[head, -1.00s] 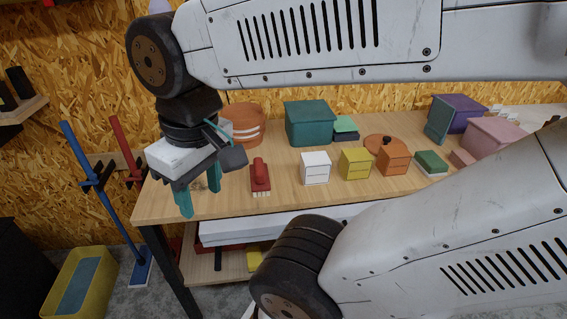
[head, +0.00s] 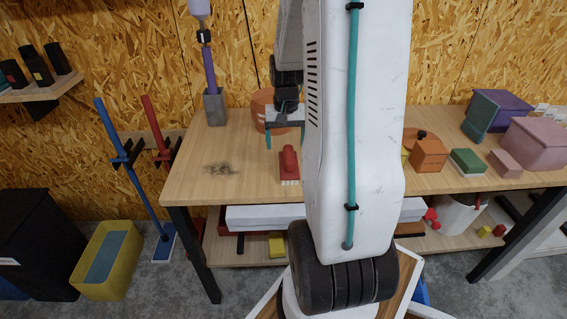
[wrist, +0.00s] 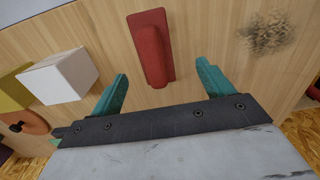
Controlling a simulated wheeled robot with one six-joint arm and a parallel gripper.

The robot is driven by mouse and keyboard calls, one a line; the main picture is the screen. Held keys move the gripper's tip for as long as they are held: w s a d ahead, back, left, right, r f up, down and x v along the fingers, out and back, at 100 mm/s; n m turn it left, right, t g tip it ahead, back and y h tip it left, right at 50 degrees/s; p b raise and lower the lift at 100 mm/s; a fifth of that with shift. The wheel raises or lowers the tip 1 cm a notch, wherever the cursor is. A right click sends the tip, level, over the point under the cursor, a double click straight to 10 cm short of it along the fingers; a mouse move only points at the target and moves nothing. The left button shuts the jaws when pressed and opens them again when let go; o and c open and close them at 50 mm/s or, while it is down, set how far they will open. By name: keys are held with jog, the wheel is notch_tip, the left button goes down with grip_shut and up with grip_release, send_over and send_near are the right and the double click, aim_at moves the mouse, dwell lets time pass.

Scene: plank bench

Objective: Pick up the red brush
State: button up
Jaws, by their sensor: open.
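The red brush (head: 289,163) lies on the plank bench, its pale bristles at the near end in the head view. In the wrist view the red brush (wrist: 151,48) lies ahead of my gripper, between the lines of the two fingers. My gripper (wrist: 158,88) is open, with teal fingers apart and nothing between them. In the head view my gripper (head: 285,130) is above and behind the brush, partly hidden by my arm. I see no contact with the brush.
A pile of debris (head: 221,169) lies left of the brush on the bench (head: 190,185). A grey holder (head: 214,107) stands behind it. A white box (wrist: 60,75) is beside the brush in the wrist view. An orange basket (head: 262,108) stands at the back.

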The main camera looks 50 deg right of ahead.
aim_at(289, 162)
jog(key=f, duration=0.8)
jog(key=shift+s+d+f, duration=0.35)
jog(key=shift+f, duration=0.05)
jog(key=c, duration=1.1)
